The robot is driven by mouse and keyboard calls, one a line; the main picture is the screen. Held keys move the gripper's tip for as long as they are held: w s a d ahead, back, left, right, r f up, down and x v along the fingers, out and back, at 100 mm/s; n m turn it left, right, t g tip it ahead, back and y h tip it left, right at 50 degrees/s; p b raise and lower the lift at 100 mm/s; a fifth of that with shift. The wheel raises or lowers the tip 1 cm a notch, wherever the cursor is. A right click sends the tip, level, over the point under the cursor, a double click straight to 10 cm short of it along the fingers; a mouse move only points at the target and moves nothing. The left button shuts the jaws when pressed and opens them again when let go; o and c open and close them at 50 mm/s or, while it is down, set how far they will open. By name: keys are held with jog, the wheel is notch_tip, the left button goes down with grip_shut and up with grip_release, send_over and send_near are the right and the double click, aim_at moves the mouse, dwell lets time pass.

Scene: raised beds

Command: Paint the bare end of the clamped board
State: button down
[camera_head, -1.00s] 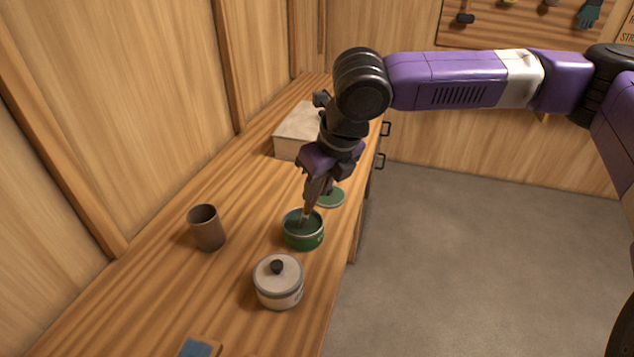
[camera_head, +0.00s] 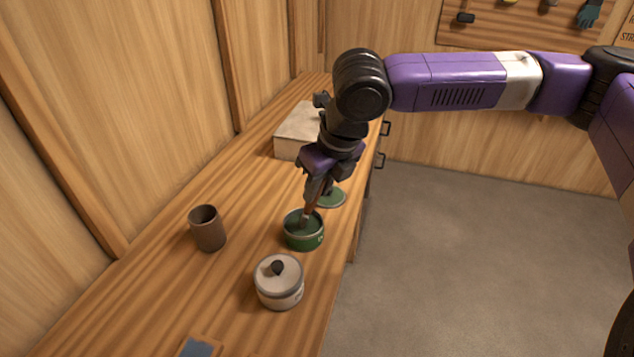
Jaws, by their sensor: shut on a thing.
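My gripper (camera_head: 316,190) is shut on a brush (camera_head: 308,214) with a reddish-brown handle, held pointing down. The brush's lower end is inside an open green paint tin (camera_head: 303,238) on the bench; its tip is hidden by the tin. A green round lid (camera_head: 331,197) lies on the bench just behind the tin, partly hidden by my gripper. At the bottom edge, a small part of a board with a blue-grey painted surface (camera_head: 196,349) shows. The rest of it, any clamp and any bare end are out of view.
A lidded whitish pot (camera_head: 279,288) with a dark knob stands close in front of the green tin. A brown cup (camera_head: 207,229) stands to the left. A pale box (camera_head: 297,131) sits farther back on the wooden bench (camera_head: 150,300). A wall runs along the left.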

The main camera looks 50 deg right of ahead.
jog(key=shift+r+p, duration=3.1)
jog(key=shift+r, duration=0.3)
jog(key=shift+f, duration=0.1)
